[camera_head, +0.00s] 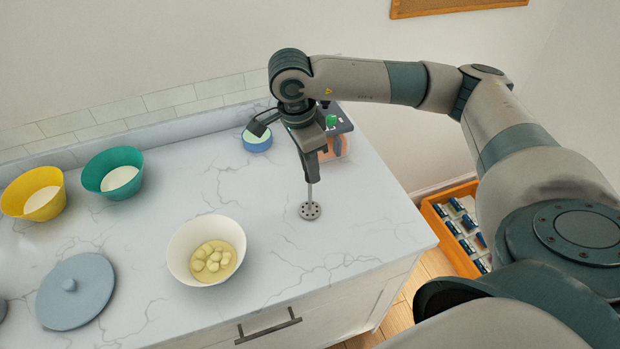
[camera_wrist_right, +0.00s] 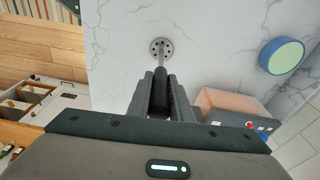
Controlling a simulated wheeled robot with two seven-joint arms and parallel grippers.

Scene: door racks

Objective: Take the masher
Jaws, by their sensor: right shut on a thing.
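The masher (camera_head: 310,210) has a thin grey shaft and a round, perforated grey head. It is upright over the right part of the marble counter; I cannot tell whether its head touches the surface. In the right wrist view the masher head (camera_wrist_right: 161,48) shows beyond the fingers of the right gripper (camera_wrist_right: 163,90). My left gripper is not in view.
A white bowl (camera_head: 183,240) with pale lumps stands left of the masher. Teal (camera_head: 95,176) and yellow (camera_head: 18,198) bowls and a grey lid (camera_head: 95,290) lie further left. A blue container (camera_head: 257,145) and a peach-fronted appliance (camera_wrist_right: 232,103) stand behind. An orange crate (camera_head: 434,222) is beyond the counter's right edge.

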